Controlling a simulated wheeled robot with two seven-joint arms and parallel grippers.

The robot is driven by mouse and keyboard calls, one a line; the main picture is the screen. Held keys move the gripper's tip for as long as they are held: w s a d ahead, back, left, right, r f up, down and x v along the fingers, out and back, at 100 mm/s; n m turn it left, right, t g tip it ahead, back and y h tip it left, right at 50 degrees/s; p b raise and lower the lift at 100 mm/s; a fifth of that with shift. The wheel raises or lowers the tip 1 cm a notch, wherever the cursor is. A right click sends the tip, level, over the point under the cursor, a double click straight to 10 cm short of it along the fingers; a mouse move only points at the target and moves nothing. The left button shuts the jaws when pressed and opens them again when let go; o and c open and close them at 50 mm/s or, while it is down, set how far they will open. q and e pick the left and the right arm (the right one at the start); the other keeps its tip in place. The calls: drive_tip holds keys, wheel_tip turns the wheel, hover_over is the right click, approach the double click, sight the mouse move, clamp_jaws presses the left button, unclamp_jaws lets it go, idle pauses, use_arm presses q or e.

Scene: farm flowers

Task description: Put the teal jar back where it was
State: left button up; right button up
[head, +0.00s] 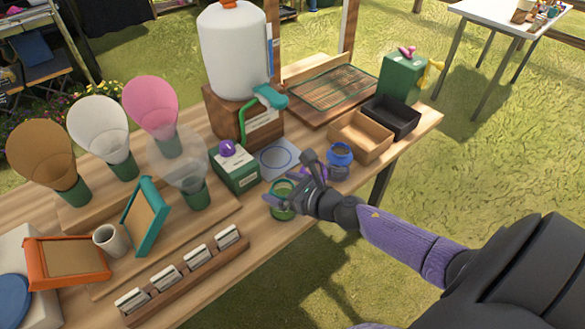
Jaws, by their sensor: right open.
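A green-teal jar (283,211) stands on the wooden table near its front edge. My right gripper (291,190) is at this jar, with its fingers over and beside the jar's upper right part. The gripper is open; I cannot tell whether it touches the jar. A pale mat with a blue ring outline (277,158) lies just behind the jar, and the ring is empty. A blue-lidded jar (340,157) stands to the right, behind the gripper. A purple item (312,172) beside it is partly hidden by the gripper. My left gripper is not in view.
A green box with a purple knob (234,168) stands left of the mat. A white dispenser (234,52) with a teal tap is behind. Tan (360,136) and black (391,117) trays sit right. Several scoop-like holders and a card rack (186,277) fill the left.

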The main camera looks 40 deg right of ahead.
drive_tip(key=v, duration=1.2)
drive_tip(key=s+d+f+m+g+h, duration=0.1)
drive_tip(key=s+f+m+g+h, duration=0.3)
drive_tip(key=f+m, duration=0.65)
drive_tip(key=s+f+m+g+h, duration=0.1)
drive_tip(key=s+f+m, duration=0.5)
drive_tip(key=f+m, duration=0.45)
drive_tip(key=s+a+f+m+g, duration=0.4)
drive_tip(key=s+a+f+m, duration=0.1)
drive_tip(key=s+m, duration=0.3)
drive_tip(key=s+a+f+m+g, duration=0.4)
drive_tip(key=s+a+f+m, duration=0.1)
drive_tip(key=s, duration=0.5)
drive_tip(key=a+m, duration=0.1)
drive_tip(key=m, duration=0.1)
drive_tip(key=shift+f+m+g+y+p, duration=0.2)
drive_tip(key=shift+m+g+y+p, duration=0.1)
drive_tip(key=shift+m+p, duration=0.1)
drive_tip(key=shift+w+d, duration=0.1)
